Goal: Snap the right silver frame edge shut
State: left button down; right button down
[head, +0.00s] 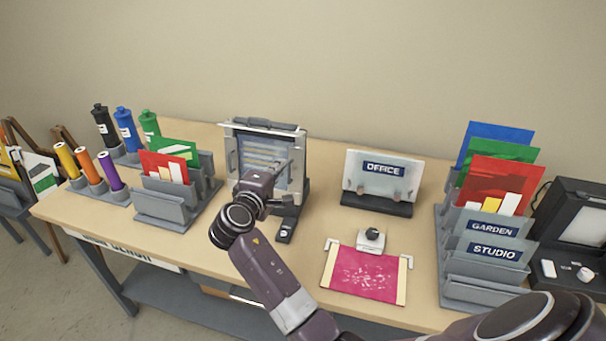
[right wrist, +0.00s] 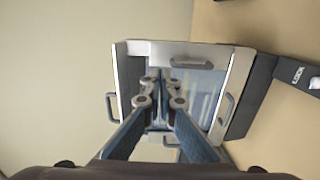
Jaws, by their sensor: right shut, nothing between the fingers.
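The silver frame (head: 265,127) stands upright on a dark stand at the back middle of the table, with a blue-lined sheet behind its clear front. Its right silver edge (head: 298,160) shows at the right; in the right wrist view that edge, with a grey handle (right wrist: 190,64), lies along the top. I cannot tell whether it is fully closed. My right gripper (head: 284,178) is shut and empty in front of the frame's lower right part. In the right wrist view its fingers (right wrist: 161,88) lie over the frame's middle; contact is unclear. My left gripper is out of view.
A LOCK lever (head: 286,229) juts from the stand. An OFFICE sign (head: 383,178) stands to the right, behind a pink sheet (head: 365,274) on the table. Card racks stand left (head: 165,207) and right (head: 480,268). Coloured bottles (head: 124,128) fill the left corner.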

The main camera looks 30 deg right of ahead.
jog(key=p+v, duration=0.1)
jog(key=v, duration=0.3)
jog(key=shift+s, duration=0.1)
dwell(0.8)
